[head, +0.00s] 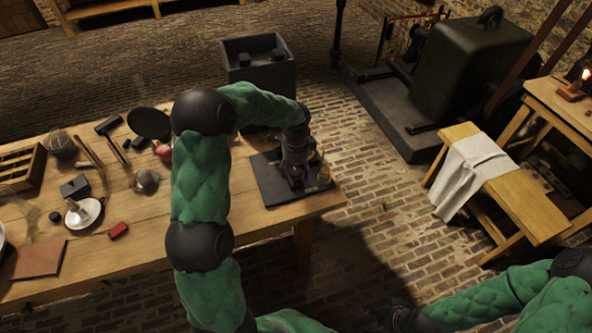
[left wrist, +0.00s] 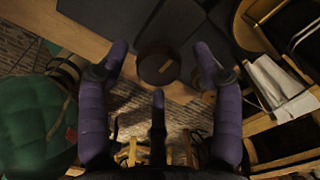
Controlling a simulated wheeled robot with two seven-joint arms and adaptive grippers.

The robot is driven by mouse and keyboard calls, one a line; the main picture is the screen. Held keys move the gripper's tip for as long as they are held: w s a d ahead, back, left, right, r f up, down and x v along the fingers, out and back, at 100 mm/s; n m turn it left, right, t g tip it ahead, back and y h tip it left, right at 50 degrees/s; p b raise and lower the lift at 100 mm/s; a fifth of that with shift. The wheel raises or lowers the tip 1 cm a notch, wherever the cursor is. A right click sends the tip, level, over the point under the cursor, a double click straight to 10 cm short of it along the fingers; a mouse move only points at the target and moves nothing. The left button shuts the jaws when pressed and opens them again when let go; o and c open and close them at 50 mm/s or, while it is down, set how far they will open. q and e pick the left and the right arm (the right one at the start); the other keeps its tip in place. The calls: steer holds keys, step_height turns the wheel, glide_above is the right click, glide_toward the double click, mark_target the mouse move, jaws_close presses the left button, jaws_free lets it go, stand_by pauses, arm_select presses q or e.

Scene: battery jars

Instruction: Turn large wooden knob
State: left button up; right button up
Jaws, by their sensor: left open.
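A dark apparatus board (head: 272,184) lies on the right end of the wooden table. My left gripper (head: 308,180) is over this board, pointing down. In the left wrist view, a round dark-brown knob (left wrist: 158,66) with a small light mark on top sits between the spread purple fingers of my left gripper (left wrist: 160,52). The fingers are open, with gaps to the knob on both sides. In the head view my gripper mostly hides the knob. My right gripper (head: 398,318) is dark and low at the bottom edge, away from the table; its fingers are unclear.
The table (head: 140,218) holds a hammer (head: 112,130), a candle dish (head: 84,212), a red block (head: 118,231) and other small items to the left. A dark open box (head: 259,78) stands behind the board. A bench with a white cloth (head: 468,172) stands at right.

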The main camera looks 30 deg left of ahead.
arm_select(q)
steer(key=c, duration=1.2)
steer(key=shift+o, duration=0.2)
steer(key=shift+n, duration=0.4)
